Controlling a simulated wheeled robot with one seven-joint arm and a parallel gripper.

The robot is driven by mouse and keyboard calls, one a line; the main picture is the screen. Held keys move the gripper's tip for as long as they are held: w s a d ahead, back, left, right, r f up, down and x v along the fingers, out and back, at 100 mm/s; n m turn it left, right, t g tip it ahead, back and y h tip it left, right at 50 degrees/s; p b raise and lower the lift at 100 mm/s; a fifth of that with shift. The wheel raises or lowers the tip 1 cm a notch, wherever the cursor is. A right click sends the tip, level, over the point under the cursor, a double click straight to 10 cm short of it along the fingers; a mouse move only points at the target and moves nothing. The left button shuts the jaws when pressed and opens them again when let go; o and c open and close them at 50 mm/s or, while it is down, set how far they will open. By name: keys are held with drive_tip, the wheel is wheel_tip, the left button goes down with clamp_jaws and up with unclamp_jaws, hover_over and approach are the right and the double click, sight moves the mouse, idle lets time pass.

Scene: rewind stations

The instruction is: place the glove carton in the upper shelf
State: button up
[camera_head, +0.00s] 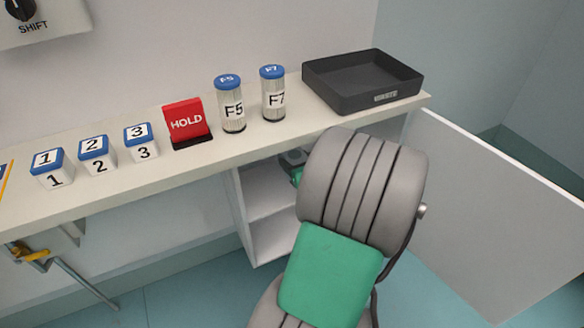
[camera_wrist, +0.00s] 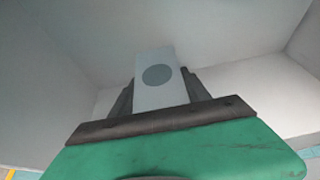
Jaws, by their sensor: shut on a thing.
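My gripper (camera_wrist: 160,92) is shut on the glove carton (camera_wrist: 155,101), a pale box with a grey round mark on its face. The carton stands out between the two dark fingers in the wrist view. Pale panels surround it there; I cannot tell whether it touches any of them. In the head view my arm reaches down to the open cabinet under the counter, and a bit of my gripper (camera_head: 294,160) shows at the upper shelf (camera_head: 268,178). The carton is hidden in that view by my arm and the counter.
The cabinet door (camera_head: 490,215) stands open at the right. A lower compartment (camera_head: 275,232) shows below the upper shelf. The counter (camera_head: 200,158) above bears a black tray (camera_head: 335,98), two filter canisters (camera_head: 230,110), a red HOLD sign (camera_head: 187,122) and numbered blocks (camera_head: 97,155).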

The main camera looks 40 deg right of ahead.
drive_tip(key=w, duration=0.2)
drive_tip(key=shift+w+d+f, duration=0.1)
drive_tip(key=shift+w+d, duration=0.2)
drive_tip(key=shift+d, duration=0.05)
wheel_tip(320, 180, down, 4)
drive_tip(key=b, duration=0.3)
drive_tip(key=shift+r, duration=0.4)
drive_tip(key=o, duration=1.6)
drive_tip(key=shift+f, duration=0.15)
drive_tip(key=shift+c, duration=0.2)
drive_tip(key=p+v, duration=0.4)
drive_tip(key=v, duration=0.8)
drive_tip(key=shift+p, duration=0.4)
